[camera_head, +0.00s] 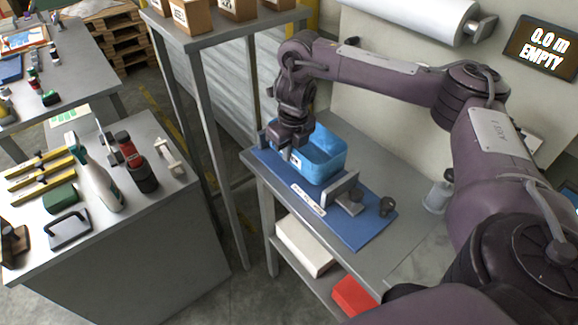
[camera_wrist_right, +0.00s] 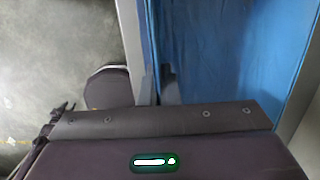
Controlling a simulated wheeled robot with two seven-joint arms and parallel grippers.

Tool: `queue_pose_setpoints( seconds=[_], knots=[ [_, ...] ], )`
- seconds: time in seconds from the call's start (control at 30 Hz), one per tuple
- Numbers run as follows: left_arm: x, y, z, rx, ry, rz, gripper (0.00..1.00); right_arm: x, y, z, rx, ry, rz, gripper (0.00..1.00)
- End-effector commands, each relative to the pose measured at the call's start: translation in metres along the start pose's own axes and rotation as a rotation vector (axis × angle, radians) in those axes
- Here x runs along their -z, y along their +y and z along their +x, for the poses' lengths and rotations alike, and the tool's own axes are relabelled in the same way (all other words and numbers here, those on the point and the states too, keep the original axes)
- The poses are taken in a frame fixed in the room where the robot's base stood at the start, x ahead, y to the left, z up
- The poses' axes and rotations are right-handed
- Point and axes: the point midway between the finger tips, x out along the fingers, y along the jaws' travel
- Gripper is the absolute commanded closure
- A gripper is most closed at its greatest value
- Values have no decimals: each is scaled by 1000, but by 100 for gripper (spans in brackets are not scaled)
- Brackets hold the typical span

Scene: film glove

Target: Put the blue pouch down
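The blue pouch (camera_head: 322,165) is a bright blue, box-like shape on or just above a darker blue board (camera_head: 350,232) on the grey bench; I cannot tell if its base touches. My right gripper (camera_head: 287,153) points down at the pouch's left edge. In the right wrist view, a wrinkled blue surface (camera_wrist_right: 235,50), apparently the pouch, fills the right side, close to the gripper's body. The fingers are mostly hidden, so I cannot tell whether they are shut on the pouch edge. My left gripper is not in view.
A film roll (camera_head: 410,15) hangs behind, beside a display (camera_head: 540,48) reading "0.0 m EMPTY". A bench (camera_head: 150,212) with a spray bottle (camera_head: 98,178) and tools stands at left.

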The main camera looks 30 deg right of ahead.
Motion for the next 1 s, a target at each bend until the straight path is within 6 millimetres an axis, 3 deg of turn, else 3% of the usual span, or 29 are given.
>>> queue_pose_setpoints(
  seconds=[0.17, 0.33, 0.7, 0.87, 1.0],
  knots=[
    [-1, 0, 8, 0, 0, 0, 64, 3, 0, 16, 0, 2, 2, 100],
    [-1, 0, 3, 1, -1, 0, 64, 5, 0, 37, 1, 3, 1, 100],
    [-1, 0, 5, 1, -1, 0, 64, 5, 0, 42, 0, 0, 1, 100],
    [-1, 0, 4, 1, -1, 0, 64, 5, 0, 41, 0, -1, 1, 78],
    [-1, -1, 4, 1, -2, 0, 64, 5, 0, 41, 0, -1, 1, 76]
  ],
)
